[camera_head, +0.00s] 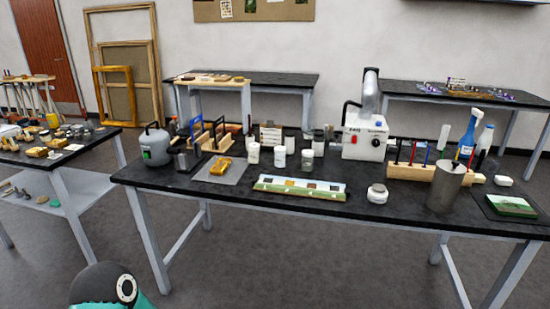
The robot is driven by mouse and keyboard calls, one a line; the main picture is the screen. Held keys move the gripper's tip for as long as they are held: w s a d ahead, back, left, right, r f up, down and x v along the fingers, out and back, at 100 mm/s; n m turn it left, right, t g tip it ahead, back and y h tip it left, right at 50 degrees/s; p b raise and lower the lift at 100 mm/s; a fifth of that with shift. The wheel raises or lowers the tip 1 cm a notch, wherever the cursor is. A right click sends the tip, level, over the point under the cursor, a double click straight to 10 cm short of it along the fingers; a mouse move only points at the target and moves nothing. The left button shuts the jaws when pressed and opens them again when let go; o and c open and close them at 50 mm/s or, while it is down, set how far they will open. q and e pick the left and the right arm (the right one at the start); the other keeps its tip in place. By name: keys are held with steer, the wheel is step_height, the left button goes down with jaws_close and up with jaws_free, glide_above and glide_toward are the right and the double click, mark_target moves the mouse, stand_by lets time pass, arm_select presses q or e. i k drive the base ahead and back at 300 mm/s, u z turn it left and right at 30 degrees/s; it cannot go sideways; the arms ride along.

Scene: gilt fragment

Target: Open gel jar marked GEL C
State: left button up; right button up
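Several small white-lidded jars stand in the middle of the dark workbench (225,201). They include a left jar (253,153), a middle jar (280,157) and a right jar (307,159). A squat jar with a pale lid (377,193) stands apart, nearer the front edge and right of the long painted strip. All look closed and upright. The labels are too small to read, so I cannot tell which is GEL C. Neither of my grippers is in view; only a teal and black part of mine shows at the bottom left.
A painted strip (300,188) lies along the front. A gilt fragment (221,166) rests on a grey mat. A grey canister (155,146), a white machine (365,137), a metal cylinder (445,187) and a blue spray bottle (467,137) stand around. Bare bench lies around the squat jar.

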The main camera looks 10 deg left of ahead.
mark_target(280, 159)
steer(key=i, duration=0.85)
